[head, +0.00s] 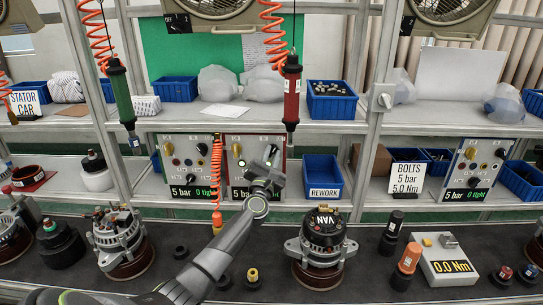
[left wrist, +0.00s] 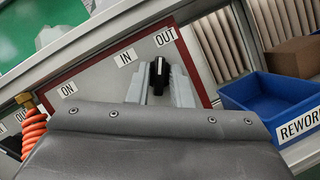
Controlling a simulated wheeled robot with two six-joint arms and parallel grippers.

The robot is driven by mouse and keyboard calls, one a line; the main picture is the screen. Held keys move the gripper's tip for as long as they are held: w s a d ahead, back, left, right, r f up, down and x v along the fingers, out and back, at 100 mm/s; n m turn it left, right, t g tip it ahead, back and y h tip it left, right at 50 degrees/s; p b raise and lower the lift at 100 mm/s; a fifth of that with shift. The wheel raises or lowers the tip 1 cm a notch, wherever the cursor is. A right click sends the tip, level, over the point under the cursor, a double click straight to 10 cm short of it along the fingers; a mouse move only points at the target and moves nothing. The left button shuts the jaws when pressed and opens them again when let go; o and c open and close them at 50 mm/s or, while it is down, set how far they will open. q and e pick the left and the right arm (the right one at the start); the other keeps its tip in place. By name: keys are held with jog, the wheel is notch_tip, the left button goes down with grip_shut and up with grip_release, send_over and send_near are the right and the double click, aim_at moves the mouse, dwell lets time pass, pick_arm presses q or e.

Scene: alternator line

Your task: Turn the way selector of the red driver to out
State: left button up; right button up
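The red driver (head: 291,93) hangs from an orange coil in the head view. Below it stands its red-edged control panel (head: 238,150), partly hidden by my left arm. In the left wrist view the panel (left wrist: 95,82) has the labels ON, IN and OUT. The black way selector (left wrist: 158,76) sits between the fingertips of my left gripper (left wrist: 160,88). Its white mark points up, nearly toward the OUT label (left wrist: 165,37). The fingers look closed against its sides. The left gripper (head: 266,170) also shows in the head view. My right gripper is not in view.
A blue REWORK bin (head: 324,180) stands just right of the panel. A green driver (head: 120,92) hangs to the left, and an orange coiled hose (head: 216,175) hangs left of my gripper. Alternators (head: 322,250) and small parts stand on the dark bench below.

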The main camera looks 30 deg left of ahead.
pick_arm(q)
jog(key=shift+o, duration=1.1)
jog(key=shift+s, duration=0.1)
jog(key=b+v, duration=0.1)
jog(key=v, duration=1.6)
jog(key=shift+d, duration=0.15)
jog(key=shift+f, duration=0.1)
